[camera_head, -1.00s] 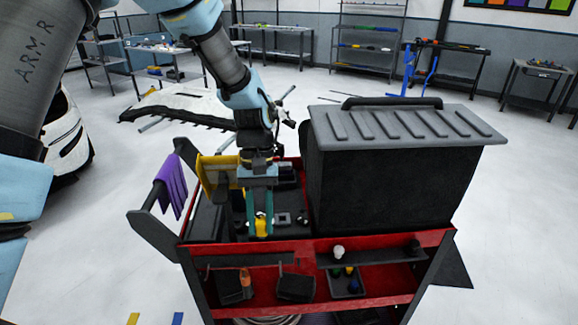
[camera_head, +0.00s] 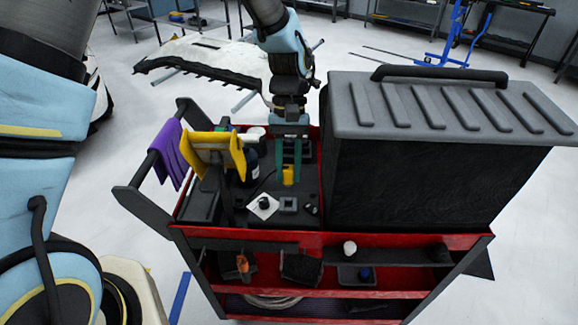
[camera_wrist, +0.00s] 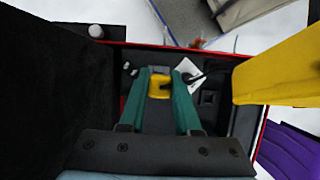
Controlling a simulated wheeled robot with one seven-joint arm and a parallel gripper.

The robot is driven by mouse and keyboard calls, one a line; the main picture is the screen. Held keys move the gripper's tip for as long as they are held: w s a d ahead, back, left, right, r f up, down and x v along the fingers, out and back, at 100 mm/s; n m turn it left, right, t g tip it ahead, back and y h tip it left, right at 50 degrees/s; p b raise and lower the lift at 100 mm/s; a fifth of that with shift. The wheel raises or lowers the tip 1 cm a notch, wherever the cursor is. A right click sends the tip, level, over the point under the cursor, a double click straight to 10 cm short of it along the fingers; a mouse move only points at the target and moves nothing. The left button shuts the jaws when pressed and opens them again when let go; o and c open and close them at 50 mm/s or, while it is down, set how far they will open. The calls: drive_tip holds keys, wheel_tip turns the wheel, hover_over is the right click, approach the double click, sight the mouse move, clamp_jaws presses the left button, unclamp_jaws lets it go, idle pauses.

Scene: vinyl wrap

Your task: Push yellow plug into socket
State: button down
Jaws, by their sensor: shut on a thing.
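My gripper (camera_head: 289,174) points down over the cart's top tray. Its teal fingers are shut on the yellow plug (camera_head: 288,176). In the wrist view the plug (camera_wrist: 160,86) sits between the fingertips of my gripper (camera_wrist: 160,88). A small grey square block (camera_head: 288,204), which looks like a socket, lies on the tray just in front of the plug. In the wrist view its grey edge (camera_wrist: 158,70) shows past the plug, which partly hides it. The plug looks apart from the block, but its height above the tray is hard to tell.
A white plate with a black knob (camera_head: 263,207) lies left of the block, and a small dark part (camera_head: 311,209) lies right of it. A yellow holder (camera_head: 215,150) stands to the left. A large black box with a grey lid (camera_head: 430,150) closely bounds the right side.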

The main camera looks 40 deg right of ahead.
sight(288, 186)
drive_tip(key=shift+f+b, duration=1.75)
drive_tip(key=shift+f, duration=1.05)
